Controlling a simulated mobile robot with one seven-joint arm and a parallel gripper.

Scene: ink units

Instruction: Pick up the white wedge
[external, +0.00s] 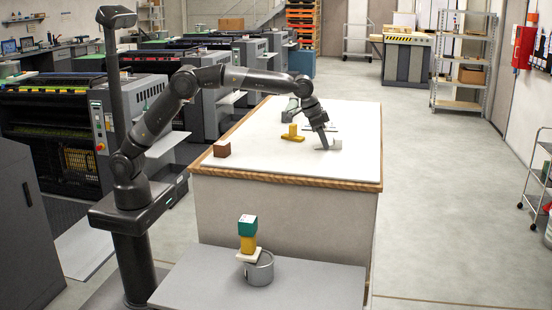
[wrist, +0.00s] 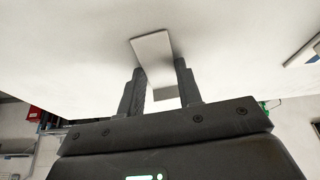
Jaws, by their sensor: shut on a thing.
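The white wedge (wrist: 153,52) shows in the wrist view between the two fingers of my gripper (wrist: 161,88). It is a pale, flat-faced block with a slanted outline against the white tabletop. My gripper is shut on it. In the external view my gripper (external: 325,142) points down at the white table (external: 270,160), near its right side. A small pale block at the fingers, the wedge (external: 337,144), sits at or just above the tabletop; I cannot tell whether it touches. The fingers partly hide its sides.
The table's front middle is clear.

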